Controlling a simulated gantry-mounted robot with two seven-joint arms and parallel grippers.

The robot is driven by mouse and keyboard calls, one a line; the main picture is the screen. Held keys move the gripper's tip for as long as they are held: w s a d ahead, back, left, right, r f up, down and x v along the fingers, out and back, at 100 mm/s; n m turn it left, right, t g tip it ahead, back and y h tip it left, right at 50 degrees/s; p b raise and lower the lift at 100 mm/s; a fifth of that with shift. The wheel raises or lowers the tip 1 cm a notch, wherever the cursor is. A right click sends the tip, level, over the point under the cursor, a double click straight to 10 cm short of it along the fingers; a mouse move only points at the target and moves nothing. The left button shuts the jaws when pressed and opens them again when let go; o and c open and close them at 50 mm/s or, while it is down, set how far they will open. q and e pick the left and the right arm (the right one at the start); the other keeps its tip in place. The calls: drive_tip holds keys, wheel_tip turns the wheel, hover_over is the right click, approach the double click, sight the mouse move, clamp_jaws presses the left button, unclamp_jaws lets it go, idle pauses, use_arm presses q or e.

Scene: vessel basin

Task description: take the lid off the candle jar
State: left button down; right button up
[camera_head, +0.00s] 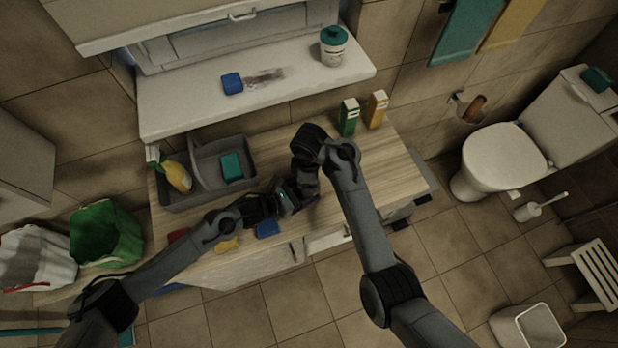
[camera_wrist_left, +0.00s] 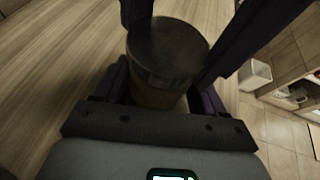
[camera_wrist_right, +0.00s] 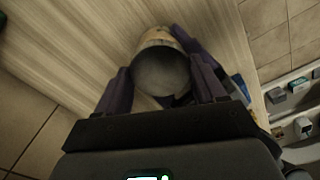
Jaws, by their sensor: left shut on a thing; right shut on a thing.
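The candle jar (camera_wrist_left: 160,97) shows in the left wrist view as a brownish body between the fingers of my left gripper (camera_wrist_left: 160,90). A dark round lid (camera_wrist_left: 168,45) is at its end, touching or very close; I cannot tell which. In the right wrist view a grey round end (camera_wrist_right: 162,72) with a pale patterned side lies between the fingers of my right gripper (camera_wrist_right: 160,88). Both grippers are shut on the jar assembly from different sides. In the head view they meet over the wooden counter, largely hiding the jar.
A grey caddy (camera_head: 206,193) with a yellow spray bottle (camera_head: 178,177) and teal sponge (camera_head: 231,166) stands left on the counter. A blue sponge (camera_head: 267,229) lies near the front edge. The counter's right part is clear.

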drive_tip(key=n, duration=0.4)
drive_tip(key=shift+n, duration=0.4)
drive_tip(key=shift+r, duration=0.25)
drive_tip(key=shift+r, duration=0.85)
drive_tip(key=shift+a+r, duration=0.1)
